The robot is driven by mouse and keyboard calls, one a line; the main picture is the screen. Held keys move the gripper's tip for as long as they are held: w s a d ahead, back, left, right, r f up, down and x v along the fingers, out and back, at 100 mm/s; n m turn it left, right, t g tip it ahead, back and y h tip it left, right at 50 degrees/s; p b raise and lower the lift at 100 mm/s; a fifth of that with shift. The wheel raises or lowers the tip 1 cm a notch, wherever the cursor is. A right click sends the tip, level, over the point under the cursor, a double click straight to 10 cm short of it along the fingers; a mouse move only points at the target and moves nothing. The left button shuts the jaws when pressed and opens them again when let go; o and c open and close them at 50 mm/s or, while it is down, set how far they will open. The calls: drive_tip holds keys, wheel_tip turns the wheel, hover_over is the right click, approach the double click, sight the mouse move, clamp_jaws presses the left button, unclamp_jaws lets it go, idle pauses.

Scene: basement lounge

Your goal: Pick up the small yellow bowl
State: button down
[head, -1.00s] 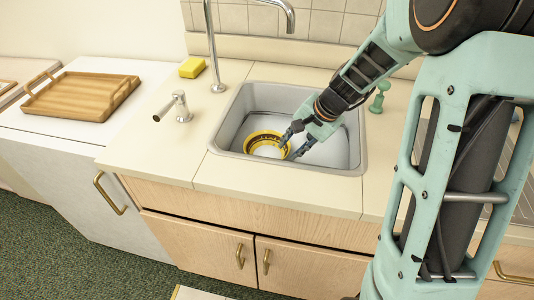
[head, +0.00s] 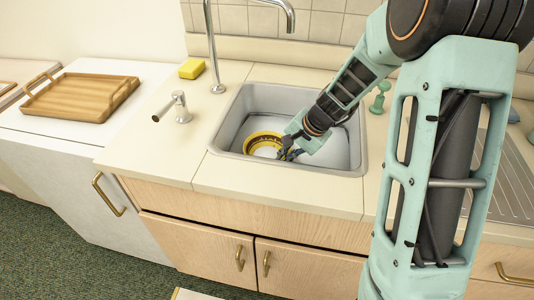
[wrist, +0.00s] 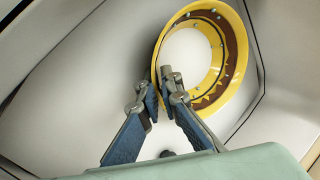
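The small yellow bowl (head: 262,139) has a dark brown patterned band inside and a white bottom. It lies in the grey sink basin, and it shows large in the wrist view (wrist: 236,72). My gripper (head: 287,152) is down in the sink at the bowl's near right side. In the wrist view, the fingertips of my gripper (wrist: 158,88) are close together on the bowl's rim, one inside and one outside. They look shut on the wall. The exact contact is partly hidden by the fingertips.
The sink (head: 231,117) has raised walls around the bowl and gripper. A chrome faucet (head: 213,50) arches behind it. A soap dispenser (head: 181,107), a yellow sponge (head: 192,68) and a green object (head: 379,98) stand on the counter. A wooden tray (head: 82,96) is at the left.

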idle(0.4)
wheel_tip(320, 180, up, 10)
drive_tip(key=shift+r+p, duration=0.1)
drive_tip(key=shift+p, duration=0.9)
drive_tip(key=shift+d+b, duration=0.1)
drive_tip(key=shift+b, duration=0.25)
drive_tip(key=f+b, duration=0.1)
drive_tip(key=f, duration=0.2)
drive_tip(key=f+b, duration=0.1)
drive_tip(key=f, duration=0.2)
drive_tip(key=s+f+b, duration=0.1)
drive_tip(key=f, duration=0.3)
drive_tip(key=shift+d, duration=0.35)
drive_tip(key=shift+f+b, duration=0.15)
drive_tip(key=shift+b, duration=0.25)
drive_tip(key=c, duration=2.2)
unclamp_jaws()
drive_tip(key=shift+o, duration=0.2)
